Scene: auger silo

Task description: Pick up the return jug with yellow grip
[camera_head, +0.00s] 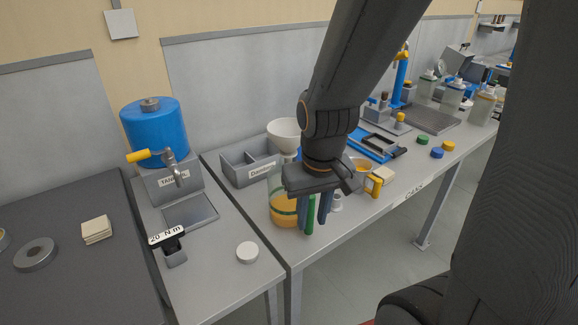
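A jug with a yellow grip (375,186) stands on the right-hand bench, partly hidden behind my wrist; amber content shows at its top. My gripper (312,218) points down to the left of it and nearer the front edge. The fingers are apart, on either side of the green grip (310,214) of another jug. That clear jug (276,207) holds orange-yellow liquid and stands on the bench. Contact between the fingers and the green grip cannot be made out.
A white funnel (284,133) is behind the green-grip jug, near a grey divided box (248,163). A blue tank (154,130) with a yellow-handled tap stands left. A small white part (337,202) and a pale block (384,174) flank the yellow-grip jug. Coloured caps (436,153) lie further right.

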